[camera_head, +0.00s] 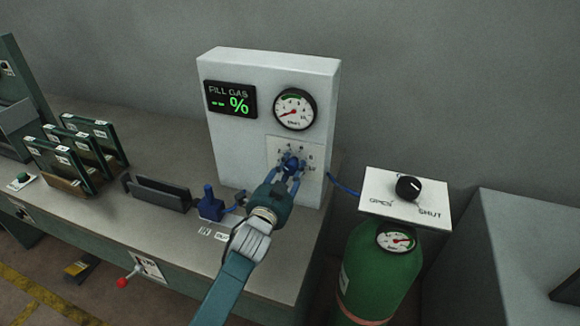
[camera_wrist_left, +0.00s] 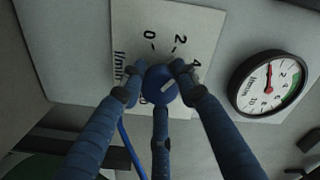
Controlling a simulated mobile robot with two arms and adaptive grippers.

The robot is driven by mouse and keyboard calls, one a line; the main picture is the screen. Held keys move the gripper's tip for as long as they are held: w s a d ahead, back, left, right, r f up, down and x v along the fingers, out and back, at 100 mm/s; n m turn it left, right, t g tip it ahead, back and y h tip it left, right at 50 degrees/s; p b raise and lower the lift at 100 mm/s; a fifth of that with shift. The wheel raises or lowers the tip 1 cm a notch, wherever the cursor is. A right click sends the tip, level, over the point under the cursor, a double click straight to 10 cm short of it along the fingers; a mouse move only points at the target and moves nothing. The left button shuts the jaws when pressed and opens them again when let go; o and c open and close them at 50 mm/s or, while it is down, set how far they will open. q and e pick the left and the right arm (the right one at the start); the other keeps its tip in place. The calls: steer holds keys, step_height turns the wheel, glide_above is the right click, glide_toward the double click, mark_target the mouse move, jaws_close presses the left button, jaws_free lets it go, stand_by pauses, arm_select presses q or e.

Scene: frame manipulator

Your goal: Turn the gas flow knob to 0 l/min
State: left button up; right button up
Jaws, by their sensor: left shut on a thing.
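The gas flow knob (camera_wrist_left: 160,86) is round and blue with a short white mark. It sits on a white scale plate (camera_wrist_left: 185,22) with 0, 2, 4 and l/min printed on it. Part of the scale is hidden by my fingers. The plate (camera_head: 276,147) is on the front of the light grey fill-gas box (camera_head: 236,145). My left gripper (camera_head: 292,168) reaches up to the knob, and its blue fingers are shut around it. In the left wrist view, fingers touch it from both sides and another comes from below. I cannot tell exactly which value the mark points at.
A round gauge (camera_head: 295,109) and a FILL GAS display (camera_head: 230,99) are above the knob. A blue plug-like part (camera_head: 210,207) stands left of my arm. A green cylinder (camera_head: 378,275) under a white panel with a black knob (camera_head: 408,188) stands to the right.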

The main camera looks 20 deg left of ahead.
arm_select(q)
steer(key=n+p, duration=0.1)
steer(key=n, duration=0.5)
steer(key=shift+d, duration=0.15)
steer(key=n+p, duration=0.1)
steer(key=n, duration=0.4)
steer(key=shift+r, duration=0.2)
steer(key=shift+r+n, duration=0.1)
steer(key=shift+n, duration=0.4)
steer(key=o, duration=1.2)
steer(key=shift+c, duration=0.2)
steer(key=shift+a, duration=0.2)
steer(key=shift+s+f, duration=0.2)
steer(key=shift+s, duration=0.35)
steer(key=s, duration=1.1)
steer(key=shift+a+r, duration=0.15)
